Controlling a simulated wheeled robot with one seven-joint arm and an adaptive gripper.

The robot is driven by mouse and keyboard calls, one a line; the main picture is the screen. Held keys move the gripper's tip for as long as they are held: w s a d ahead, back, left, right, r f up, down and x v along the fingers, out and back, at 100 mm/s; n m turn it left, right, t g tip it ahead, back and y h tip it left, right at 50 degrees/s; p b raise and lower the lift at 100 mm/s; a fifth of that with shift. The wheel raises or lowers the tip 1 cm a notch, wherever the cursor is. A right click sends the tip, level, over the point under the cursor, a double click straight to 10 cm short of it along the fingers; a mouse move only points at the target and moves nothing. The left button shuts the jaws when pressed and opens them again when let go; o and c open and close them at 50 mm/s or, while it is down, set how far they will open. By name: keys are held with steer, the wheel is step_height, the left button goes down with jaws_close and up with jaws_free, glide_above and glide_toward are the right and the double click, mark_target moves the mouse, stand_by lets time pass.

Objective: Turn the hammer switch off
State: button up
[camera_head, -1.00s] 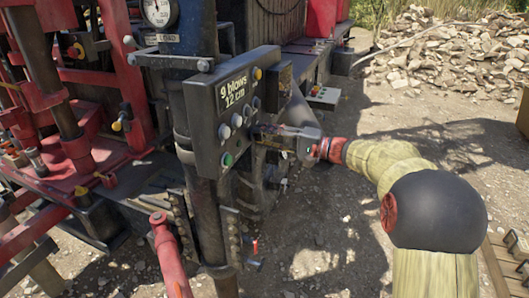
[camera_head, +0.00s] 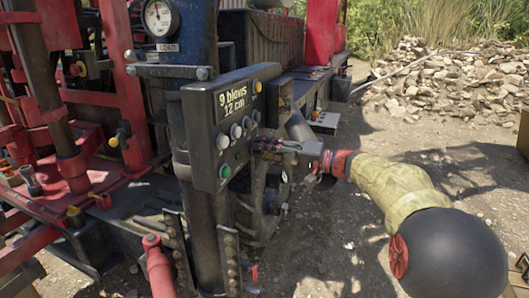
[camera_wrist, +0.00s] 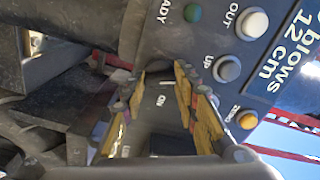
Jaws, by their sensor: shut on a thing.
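My gripper (camera_head: 258,146) is at the panel's lower right side. In the wrist view, my gripper's yellow-sided fingers (camera_wrist: 160,85) stand a little apart with a dark piece between them, marked "ON". I take this dark piece to be the hammer switch (camera_wrist: 158,112), with my gripper shut on it. Its exact shape and setting are hard to make out, and the head view hides it behind the fingers.
A yellow button (camera_wrist: 246,120) and a grey "UP" button (camera_wrist: 227,68) lie close beside the fingers. The red rig frame (camera_head: 125,70) stands to the left, with a load gauge (camera_head: 160,17) above the panel. Rubble (camera_head: 440,75) lies behind; the gravel at right is open.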

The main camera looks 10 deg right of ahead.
steer(key=shift+f, duration=0.15)
steer(key=o, duration=1.2)
steer(key=shift+c, duration=0.2)
steer(key=shift+d, duration=0.1)
steer(key=v, duration=1.2)
